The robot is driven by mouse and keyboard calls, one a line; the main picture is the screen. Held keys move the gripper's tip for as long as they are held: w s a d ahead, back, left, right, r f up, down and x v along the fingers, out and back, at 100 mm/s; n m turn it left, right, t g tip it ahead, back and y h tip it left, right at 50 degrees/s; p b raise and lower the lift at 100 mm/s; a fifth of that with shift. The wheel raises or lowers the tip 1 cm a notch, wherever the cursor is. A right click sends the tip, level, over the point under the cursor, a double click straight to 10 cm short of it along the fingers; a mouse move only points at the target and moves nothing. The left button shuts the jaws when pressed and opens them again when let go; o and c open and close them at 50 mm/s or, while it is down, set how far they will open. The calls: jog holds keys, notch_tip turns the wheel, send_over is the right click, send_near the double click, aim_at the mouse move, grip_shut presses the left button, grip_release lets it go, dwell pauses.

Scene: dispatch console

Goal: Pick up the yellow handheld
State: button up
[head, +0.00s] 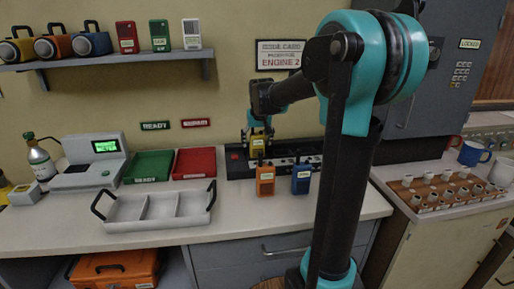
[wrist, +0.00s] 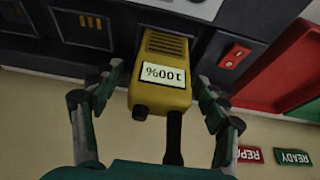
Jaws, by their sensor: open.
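The yellow handheld (head: 259,145) stands in the black charging dock (head: 238,165) at the back of the counter. In the wrist view the yellow handheld (wrist: 160,97) fills the middle, with a white label reading 100% upside down and a dark antenna. My gripper (head: 259,130) is over the handheld from above. In the wrist view my gripper (wrist: 157,78) is open, with one finger on each side of the handheld. Small gaps show between the fingers and its sides. The handheld's lower end is hidden in its dock slot.
An orange handheld (head: 265,180) and a blue handheld (head: 301,178) stand just in front of the dock. A red tray (head: 194,163), a green tray (head: 148,167) and a grey divided carrier (head: 157,222) are to the left. A wall shelf (head: 110,62) is above left.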

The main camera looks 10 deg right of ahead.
jog(key=c, duration=1.5)
